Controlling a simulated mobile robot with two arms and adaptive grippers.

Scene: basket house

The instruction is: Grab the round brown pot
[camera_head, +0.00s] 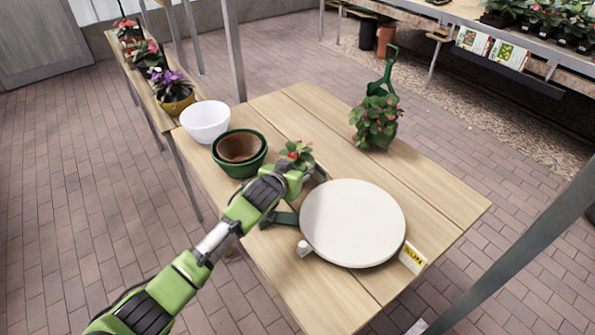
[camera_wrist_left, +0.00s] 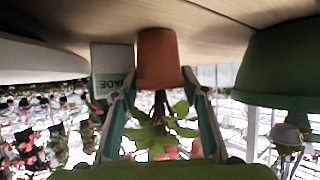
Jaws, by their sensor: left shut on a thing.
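My left gripper (camera_wrist_left: 158,85) is shut on a small round brown pot (camera_wrist_left: 158,58) with a leafy plant in it. The left wrist view looks upside down, and the fingertips lie on both sides of the pot by its rim. The pot's base is against or very close to the wooden table; I cannot tell which. In the head view the plant's red flowers and leaves (camera_head: 297,152) show just beyond my left gripper, and its pot is hidden. Another brown pot (camera_head: 240,147) sits inside a green pot (camera_head: 238,166), left of the gripper. My right gripper is not in view.
A white round disc (camera_head: 352,222) lies right of my left gripper, with a yellow label (camera_head: 412,257) beside it. A white bowl (camera_head: 205,121) stands at the left end. The table's right part is clear.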

